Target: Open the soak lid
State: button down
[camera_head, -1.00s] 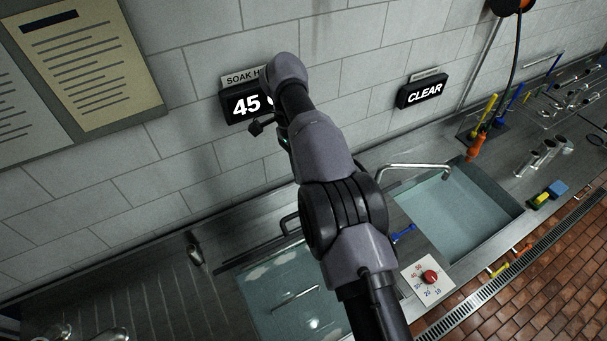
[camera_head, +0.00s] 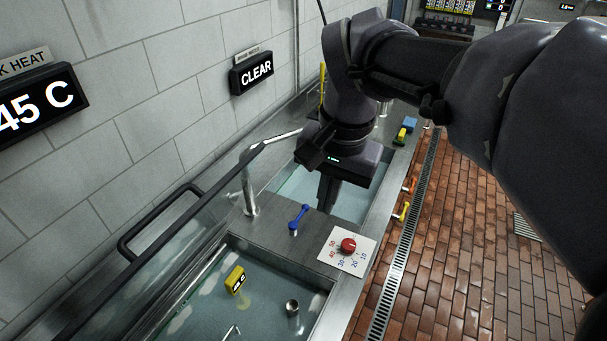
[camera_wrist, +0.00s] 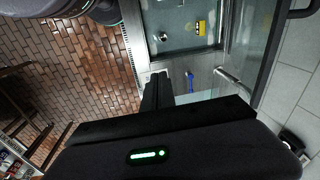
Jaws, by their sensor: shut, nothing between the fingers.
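The soak lid (camera_head: 190,255) is a clear pane with a dark edge bar and a black handle (camera_head: 160,222) on the wall side. It appears raised, tilted up along the wall side of the soak basin (camera_head: 205,305), whose inside shows. The lid's pane also shows at the right in the wrist view (camera_wrist: 262,45). My gripper (camera_head: 326,205) is shut and empty, pointing down over the farther basin, apart from the lid. Its fingers show in the wrist view (camera_wrist: 157,82) beside the counter.
A yellow block (camera_head: 235,280) and a small metal cup (camera_head: 292,307) lie in the soak basin. A blue lever (camera_head: 298,217), a red dial (camera_head: 348,245) and a faucet (camera_head: 250,185) stand near the divider. Wall displays read "45 C" (camera_head: 35,105) and "CLEAR" (camera_head: 252,72).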

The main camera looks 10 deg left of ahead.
jog(key=s+d+f+t+y+b, duration=0.1)
jog(key=s+d+f+b, duration=0.2)
jog(key=s+f+b, duration=0.45)
jog(key=s+d+f+y+b, duration=0.25)
jog(key=s+f, duration=0.25)
jog(key=f, duration=0.5)
jog(key=s+a+f+n+g+y+b, duration=0.2)
jog(key=a+f, duration=0.1)
jog(key=a, duration=0.1)
jog(key=w+a+r+n+g+y, duration=0.1)
jog(key=w+a+r+g+y, duration=0.15)
jog(key=a+y, duration=0.3)
jog(key=m+t+y+p, duration=0.4)
jog(key=t+y+p, duration=0.1)
jog(key=t+y, duration=0.55)
send_near(253, 160)
jog(key=shift+h, duration=0.35)
jog(key=x, duration=0.7)
jog(key=shift+s+d+r, duration=0.1)
jog(key=shift+d+r, duration=0.1)
jog(key=shift+r, duration=0.1)
